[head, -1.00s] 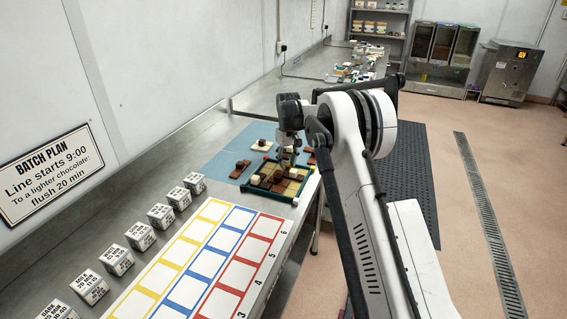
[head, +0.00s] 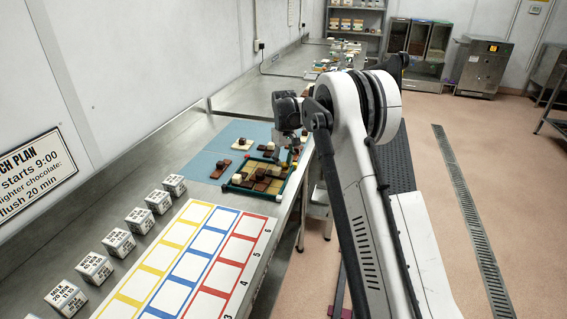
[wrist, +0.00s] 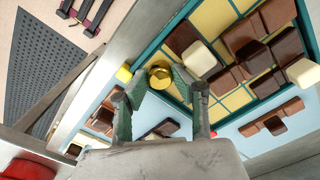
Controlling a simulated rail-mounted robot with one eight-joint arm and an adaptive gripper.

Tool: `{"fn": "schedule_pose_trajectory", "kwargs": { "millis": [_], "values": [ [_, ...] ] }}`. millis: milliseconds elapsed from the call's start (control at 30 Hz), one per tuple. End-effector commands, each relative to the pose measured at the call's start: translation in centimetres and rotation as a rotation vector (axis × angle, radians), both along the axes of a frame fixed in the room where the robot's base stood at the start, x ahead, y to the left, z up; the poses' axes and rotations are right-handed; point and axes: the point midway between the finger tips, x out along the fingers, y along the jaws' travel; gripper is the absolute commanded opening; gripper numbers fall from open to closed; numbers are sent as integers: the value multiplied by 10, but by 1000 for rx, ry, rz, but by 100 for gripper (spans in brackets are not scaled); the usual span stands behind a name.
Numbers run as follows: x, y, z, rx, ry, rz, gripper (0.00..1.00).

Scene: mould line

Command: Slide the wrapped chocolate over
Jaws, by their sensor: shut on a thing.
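The wrapped chocolate, a small round gold piece (wrist: 160,77), shows in the wrist view. My gripper (wrist: 160,84) is shut on it, with one green-grey finger on each side. Below it in that view is the corner end of a teal-edged board (head: 236,189) with pale yellow squares. Whether the piece touches the board, I cannot tell. In the head view my gripper (head: 290,142) is over the far right part of the board, and the gold piece cannot be made out there.
Brown and cream chocolate pieces (wrist: 245,42) crowd the board close to my gripper. More pieces lie on the blue mat (head: 204,163) around it. A card with coloured frames (head: 208,240) and several lettered cubes (head: 138,220) are nearer. The bench edge is just right.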

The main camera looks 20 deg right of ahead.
Motion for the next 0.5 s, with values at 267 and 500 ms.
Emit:
{"fn": "schedule_pose_trajectory", "kwargs": {
  "millis": [267, 500],
  "values": [
    [0, 0, 0, 0, 0, 0, 47],
    [0, 0, 1, 0, 0, 0, 47]
  ]
}}
